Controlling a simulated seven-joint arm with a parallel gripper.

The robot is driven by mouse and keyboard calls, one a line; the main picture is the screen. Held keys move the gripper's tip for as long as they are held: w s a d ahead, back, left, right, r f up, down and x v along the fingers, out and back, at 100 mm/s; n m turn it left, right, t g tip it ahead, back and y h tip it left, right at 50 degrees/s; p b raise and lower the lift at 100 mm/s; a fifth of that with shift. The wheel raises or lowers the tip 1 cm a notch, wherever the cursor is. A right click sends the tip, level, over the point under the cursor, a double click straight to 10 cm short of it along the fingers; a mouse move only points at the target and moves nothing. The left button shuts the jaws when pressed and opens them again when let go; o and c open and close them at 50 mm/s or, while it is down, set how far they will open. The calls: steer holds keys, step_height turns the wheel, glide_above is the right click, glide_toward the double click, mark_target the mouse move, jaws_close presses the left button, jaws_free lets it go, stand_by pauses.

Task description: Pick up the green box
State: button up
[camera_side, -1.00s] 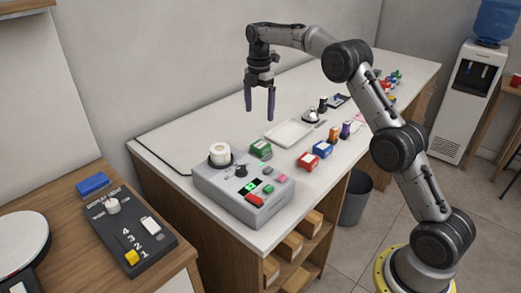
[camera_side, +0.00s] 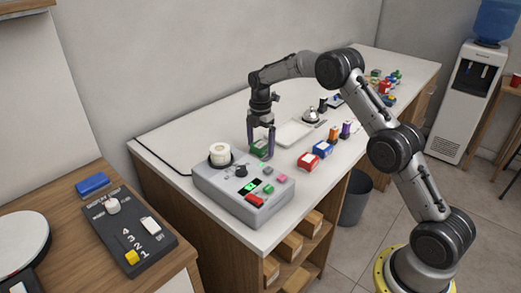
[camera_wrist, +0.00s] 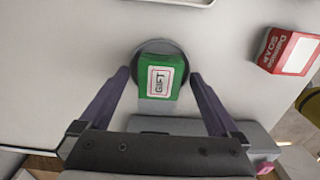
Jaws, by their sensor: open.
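The green box (camera_side: 260,149) sits on the white counter just behind the grey control box in the side view.
A white tray (camera_side: 291,132) lies behind to the right. A red box (camera_side: 308,161), marked "SOAP" in the wrist view (camera_wrist: 290,52), and a blue box (camera_side: 323,149) stand to the right.

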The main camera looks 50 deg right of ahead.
steer(key=shift+f, duration=0.25)
jaws_close()
stand_by(0.3)
steer(key=shift+r, duration=0.15)
